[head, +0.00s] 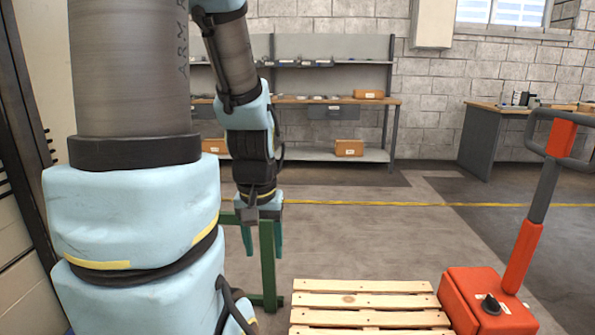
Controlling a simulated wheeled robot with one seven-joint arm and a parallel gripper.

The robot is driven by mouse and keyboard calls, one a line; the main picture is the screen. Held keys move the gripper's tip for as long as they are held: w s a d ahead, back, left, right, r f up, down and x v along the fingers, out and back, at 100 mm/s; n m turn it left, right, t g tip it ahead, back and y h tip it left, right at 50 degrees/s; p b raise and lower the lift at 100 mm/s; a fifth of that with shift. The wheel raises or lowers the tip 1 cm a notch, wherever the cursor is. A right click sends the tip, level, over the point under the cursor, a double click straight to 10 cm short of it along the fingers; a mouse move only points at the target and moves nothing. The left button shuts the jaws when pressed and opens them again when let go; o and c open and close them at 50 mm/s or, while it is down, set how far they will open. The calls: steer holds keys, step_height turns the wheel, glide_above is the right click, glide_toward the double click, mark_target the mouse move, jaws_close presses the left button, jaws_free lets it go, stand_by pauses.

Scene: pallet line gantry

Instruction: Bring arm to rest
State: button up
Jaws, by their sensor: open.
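My arm fills the left of the head view, with large grey links and pale blue joints. Its far end hangs down left of the middle. I cannot tell the exact distance between the fingers and the stand.
A wooden pallet (365,303) lies at the bottom middle. An orange pallet jack (487,300) with a tall handle stands right of it. A workbench with shelves (330,100) and a second table (490,107) stand at the back wall. The floor between is clear.

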step_height(320, 180, up, 16)
steer(key=p, duration=1.3)
steer(key=shift+p, duration=0.3)
